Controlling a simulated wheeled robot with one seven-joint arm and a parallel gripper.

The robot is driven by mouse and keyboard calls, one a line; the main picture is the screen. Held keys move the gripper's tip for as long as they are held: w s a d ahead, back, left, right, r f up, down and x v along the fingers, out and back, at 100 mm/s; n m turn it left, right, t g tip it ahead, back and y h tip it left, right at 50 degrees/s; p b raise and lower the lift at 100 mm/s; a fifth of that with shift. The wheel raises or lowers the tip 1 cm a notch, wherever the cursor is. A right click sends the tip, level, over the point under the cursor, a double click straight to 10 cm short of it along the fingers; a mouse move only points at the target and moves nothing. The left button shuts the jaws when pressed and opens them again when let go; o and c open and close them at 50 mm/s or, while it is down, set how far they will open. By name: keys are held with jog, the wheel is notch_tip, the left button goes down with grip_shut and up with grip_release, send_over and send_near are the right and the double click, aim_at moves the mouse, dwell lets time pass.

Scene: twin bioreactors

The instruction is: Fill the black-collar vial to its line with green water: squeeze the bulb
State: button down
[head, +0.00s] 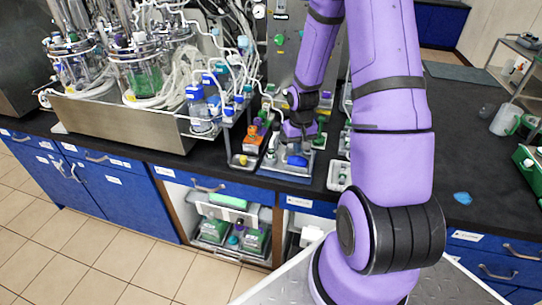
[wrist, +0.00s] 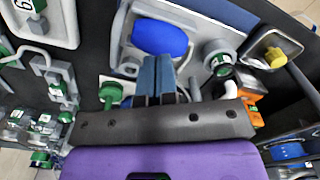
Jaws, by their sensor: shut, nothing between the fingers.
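A blue bulb (head: 297,160) sits on a grey tray on the counter, and it fills the upper middle of the wrist view (wrist: 160,37). My gripper (wrist: 156,60) is shut and empty, its blue-grey fingertips close to the bulb's near edge. I cannot tell whether they touch it. In the head view my gripper (head: 300,138) is just above the bulb. A pale round-topped fitting (wrist: 218,52), with a dark part below it, stands right of the bulb. I cannot tell whether it is the black-collar vial. The fill line and liquid level do not show.
A glass vessel with green liquid (head: 146,80) stands in a steel tray at the left. An orange item (head: 251,141) and blue-capped bottles (head: 200,105) are left of my gripper. A green knob (wrist: 110,92) is near the fingers. The counter at right is mostly clear.

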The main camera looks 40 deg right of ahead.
jog(key=shift+r, duration=0.15)
jog(key=shift+r, duration=2.4)
jog(key=shift+r, duration=0.15)
jog(key=s+a+r+n+t, duration=0.1)
jog(key=a+r, duration=0.2)
jog(key=r, duration=0.4)
jog(key=s+a+r+t+h, duration=0.1)
jog(key=s+a+r, duration=0.1)
jog(key=a+r, duration=0.3)
jog(key=s+a+r+n, duration=0.1)
jog(key=a+r, duration=0.1)
jog(key=r, duration=0.6)
jog(key=s+a+r+n+t, duration=0.1)
jog(key=s+a+r, duration=0.3)
jog(key=s, duration=0.3)
jog(key=s+a+r+n+t+y, duration=0.1)
jog(key=s+a+r+t, duration=0.1)
jog(key=s+a+r, duration=0.2)
jog(key=s+r, duration=0.2)
jog(key=s, duration=0.2)
jog(key=shift+a+r, duration=0.2)
jog(key=shift+a, duration=0.05)
